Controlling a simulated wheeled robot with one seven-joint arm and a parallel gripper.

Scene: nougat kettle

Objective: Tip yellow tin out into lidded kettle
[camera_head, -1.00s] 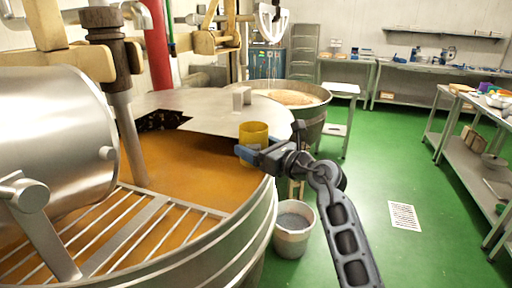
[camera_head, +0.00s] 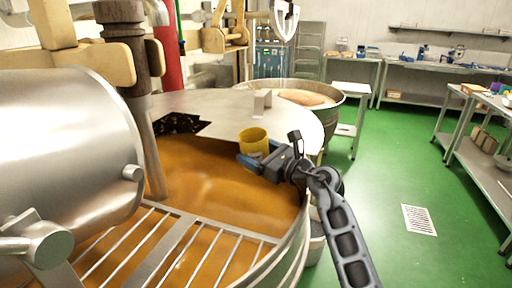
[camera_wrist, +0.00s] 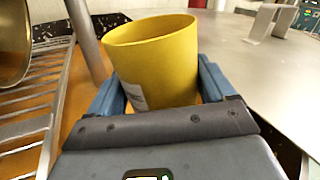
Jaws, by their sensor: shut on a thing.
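The yellow tin (camera_head: 254,140) is held in my gripper (camera_head: 250,160), whose blue fingers close on its sides. In the wrist view the tin (camera_wrist: 155,62) stands between the two fingers (camera_wrist: 160,100), tilted a little, with a pale label low on its side. Its inside is mostly hidden. The lidded kettle (camera_head: 296,262) is large and round, with orange-brown mass (camera_head: 215,175) showing in its open part. A flat metal lid (camera_head: 225,112) with a raised handle covers its far part. The tin is over the kettle, near the lid's front edge.
A metal grate (camera_head: 180,250) covers the kettle's near side. A steel drum (camera_head: 65,150) and an upright shaft (camera_head: 150,150) stand at left. A second kettle (camera_head: 330,95) is behind.

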